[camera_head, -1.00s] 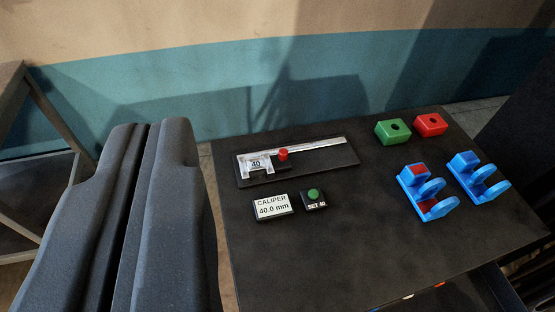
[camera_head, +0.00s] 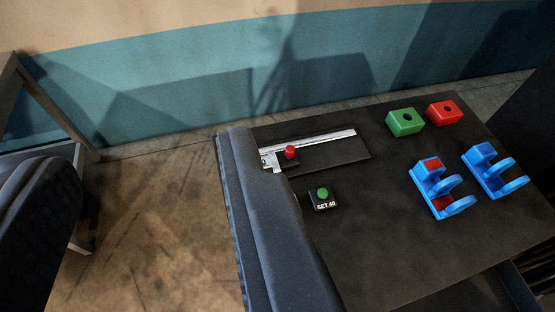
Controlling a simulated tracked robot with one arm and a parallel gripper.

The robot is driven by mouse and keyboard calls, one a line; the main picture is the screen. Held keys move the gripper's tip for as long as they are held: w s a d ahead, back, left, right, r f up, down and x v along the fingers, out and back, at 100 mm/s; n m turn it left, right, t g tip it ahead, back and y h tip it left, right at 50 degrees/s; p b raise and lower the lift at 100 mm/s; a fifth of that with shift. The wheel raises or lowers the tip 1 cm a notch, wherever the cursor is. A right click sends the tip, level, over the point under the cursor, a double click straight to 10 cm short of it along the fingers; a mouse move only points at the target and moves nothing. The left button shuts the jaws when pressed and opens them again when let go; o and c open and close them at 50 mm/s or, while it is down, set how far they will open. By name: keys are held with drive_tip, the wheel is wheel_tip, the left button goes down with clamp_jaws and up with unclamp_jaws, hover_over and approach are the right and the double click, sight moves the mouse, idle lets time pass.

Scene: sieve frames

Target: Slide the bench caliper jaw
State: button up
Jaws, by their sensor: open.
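The bench caliper (camera_head: 330,140) lies on a dark board on the black table, its silver beam running to the right. Its sliding jaw carries a red knob (camera_head: 290,152) near the left end. My gripper (camera_head: 142,155) is open and empty, with its two dark fingers spread wide. The right finger stands in front of the table's left edge in the picture and hides the caliper's left end. The left finger is at the picture's left edge, over the floor. Nothing is between the fingers. A green button (camera_head: 322,193) on a black "SET 40" block sits in front of the caliper.
A green block (camera_head: 405,123) and a red block (camera_head: 445,113), each with a hole, stand at the table's back right. Two blue fixtures (camera_head: 438,190) (camera_head: 492,172) stand before them. A wooden stand (camera_head: 45,100) is at the left. The table's front middle is clear.

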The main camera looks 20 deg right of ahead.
drive_tip(key=w+d+f+m+g+p, duration=0.1)
drive_tip(key=w+f+g+p, duration=0.2)
drive_tip(key=w, duration=0.6)
drive_tip(key=m+g+h+p, duration=0.3)
drive_tip(key=m+g+p, duration=0.4)
drive_tip(key=g+p, duration=0.1)
hover_over(290, 148)
drive_tip(key=s+a, duration=0.4)
wheel_tip(290, 148, down, 22)
drive_tip(key=p+x, duration=0.1)
drive_tip(key=x, duration=0.3)
drive_tip(key=p+x, duration=0.1)
drive_tip(key=x, duration=0.4)
drive_tip(key=p+x, duration=0.1)
drive_tip(key=x, duration=0.3)
drive_tip(key=shift+d+f, duration=0.1)
drive_tip(key=shift+d, duration=0.2)
clamp_jaws()
